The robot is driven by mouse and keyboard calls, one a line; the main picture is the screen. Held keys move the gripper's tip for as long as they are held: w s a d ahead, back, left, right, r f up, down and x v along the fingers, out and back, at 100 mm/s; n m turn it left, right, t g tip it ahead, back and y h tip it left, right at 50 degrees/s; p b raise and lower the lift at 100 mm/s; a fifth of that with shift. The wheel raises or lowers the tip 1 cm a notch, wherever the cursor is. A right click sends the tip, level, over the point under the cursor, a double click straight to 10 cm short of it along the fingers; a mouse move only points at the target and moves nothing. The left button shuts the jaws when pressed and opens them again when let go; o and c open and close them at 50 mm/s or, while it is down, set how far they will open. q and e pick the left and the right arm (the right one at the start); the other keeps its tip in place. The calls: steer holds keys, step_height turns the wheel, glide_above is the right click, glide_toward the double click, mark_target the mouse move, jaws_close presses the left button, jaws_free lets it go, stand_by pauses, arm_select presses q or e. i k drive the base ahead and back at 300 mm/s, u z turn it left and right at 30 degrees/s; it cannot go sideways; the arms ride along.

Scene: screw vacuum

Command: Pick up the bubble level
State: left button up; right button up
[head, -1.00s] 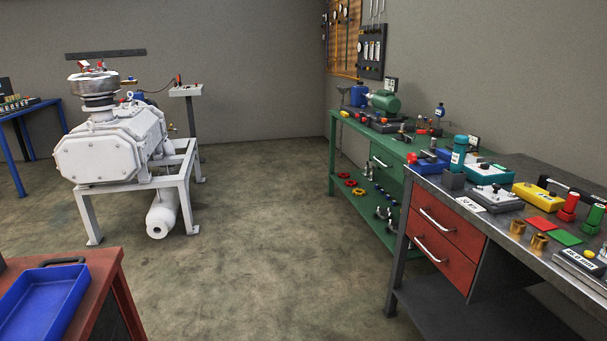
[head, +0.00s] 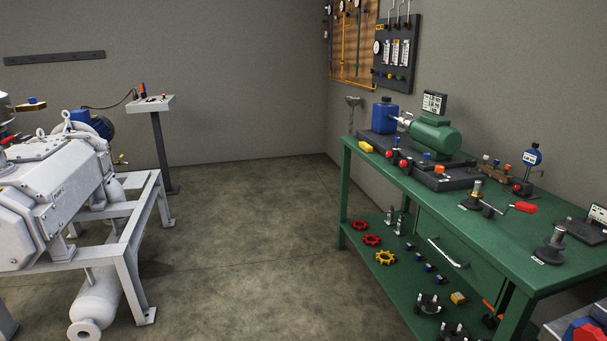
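I cannot make out a bubble level for certain in the head view. The small yellow block (head: 366,147) at the far left end of the green workbench (head: 520,262) is too small to identify. Neither of my grippers shows in this view.
The white screw vacuum machine (head: 60,190) on its grey frame stands at the left. A control post (head: 158,140) stands behind it. The floor between is clear.

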mark_target(363, 145)
steer(key=z, duration=0.05)
steer(key=i, duration=2.7)
steer(key=u, duration=0.25)
